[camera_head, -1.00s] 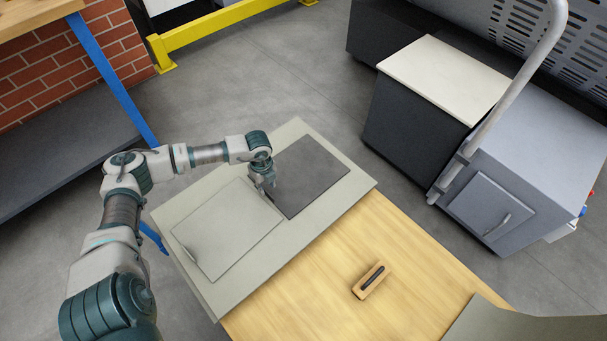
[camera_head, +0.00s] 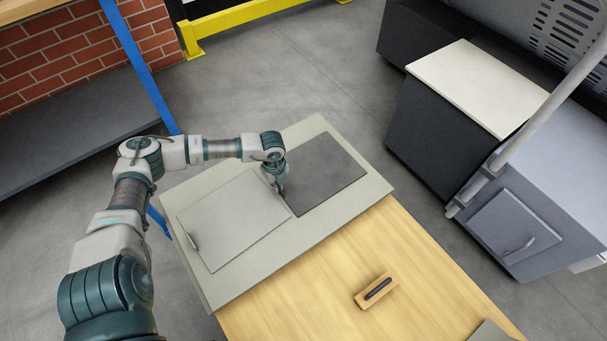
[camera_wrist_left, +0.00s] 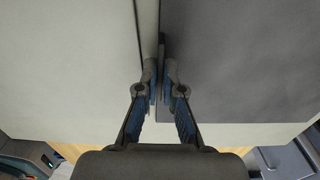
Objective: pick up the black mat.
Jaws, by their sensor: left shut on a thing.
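The black mat (camera_head: 327,174), a dark grey square sheet, lies on the right half of a large pale grey-green board (camera_head: 222,289). My left gripper (camera_head: 281,188) is at the mat's left edge, pointing down, and is shut on that edge. In the left wrist view the fingertips (camera_wrist_left: 160,92) close on a thin dark strip along the edge of the mat (camera_wrist_left: 240,65). The mat looks flat; I cannot tell whether its edge is raised. My right gripper is not in view.
A pale square sheet (camera_head: 233,219) lies on the board's left half, beside the gripper. A cabinet with a cream top (camera_head: 478,85) stands beyond at right.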

